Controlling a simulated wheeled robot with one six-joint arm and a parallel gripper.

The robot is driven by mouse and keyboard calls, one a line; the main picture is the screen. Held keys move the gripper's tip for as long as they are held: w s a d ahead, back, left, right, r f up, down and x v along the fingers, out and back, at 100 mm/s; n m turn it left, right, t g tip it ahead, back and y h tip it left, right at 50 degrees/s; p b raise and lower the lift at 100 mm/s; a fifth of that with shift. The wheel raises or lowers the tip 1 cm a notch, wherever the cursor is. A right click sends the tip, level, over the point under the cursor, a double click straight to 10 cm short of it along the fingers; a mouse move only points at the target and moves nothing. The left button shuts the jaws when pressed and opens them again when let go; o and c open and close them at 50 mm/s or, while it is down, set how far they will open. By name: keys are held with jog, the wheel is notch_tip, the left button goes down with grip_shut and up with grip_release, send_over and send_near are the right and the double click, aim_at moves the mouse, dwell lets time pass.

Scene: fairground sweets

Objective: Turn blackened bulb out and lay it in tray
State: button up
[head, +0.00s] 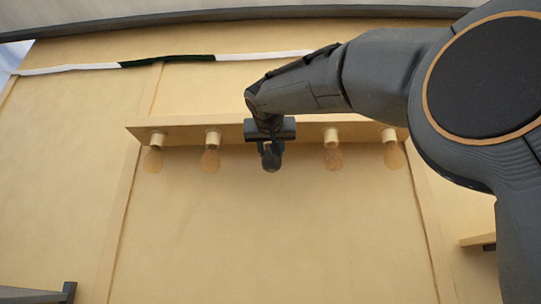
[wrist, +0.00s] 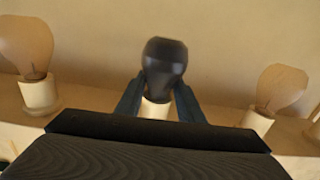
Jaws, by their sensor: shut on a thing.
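The blackened bulb (wrist: 165,66) stands out dark and glossy between my gripper's fingers in the wrist view, with a pale socket (wrist: 154,109) at its base. In the head view the dark bulb (head: 271,160) hangs below the middle of a cream rail (head: 185,128). My gripper (wrist: 158,100) is shut on it, one blue-grey finger at each side near the bulb's neck. In the head view my gripper (head: 270,148) hides the socket. The bulb is in line with its socket; I cannot tell whether its thread is engaged. No tray can be made out.
Clear amber bulbs hang on both sides along the rail, the nearest at left (head: 210,160) and right (head: 333,159). They also flank my gripper in the wrist view (wrist: 281,88). A ledge (head: 478,240) shows at the right edge. The wall below the rail is bare.

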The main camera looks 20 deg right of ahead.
jog(key=shift+w+f, duration=0.15)
jog(key=shift+f, duration=0.2)
jog(key=m+g+h, duration=0.1)
jog(key=h, duration=0.1)
jog(key=m+g+h+b, duration=0.1)
jog(key=h, duration=0.1)
jog(key=shift+a+m, duration=0.2)
jog(key=shift+m, duration=0.1)
jog(key=shift+d+r+m+g+h+p, duration=0.1)
jog(key=shift+m+g+h+p, duration=0.35)
jog(key=shift+m+g+h, duration=0.3)
jog(key=shift+d+r+m+g+h+p, duration=0.1)
jog(key=shift+m+g+h+p, duration=0.4)
jog(key=shift+m+h, duration=0.35)
jog(key=o, duration=1.2)
jog(key=shift+r, duration=0.1)
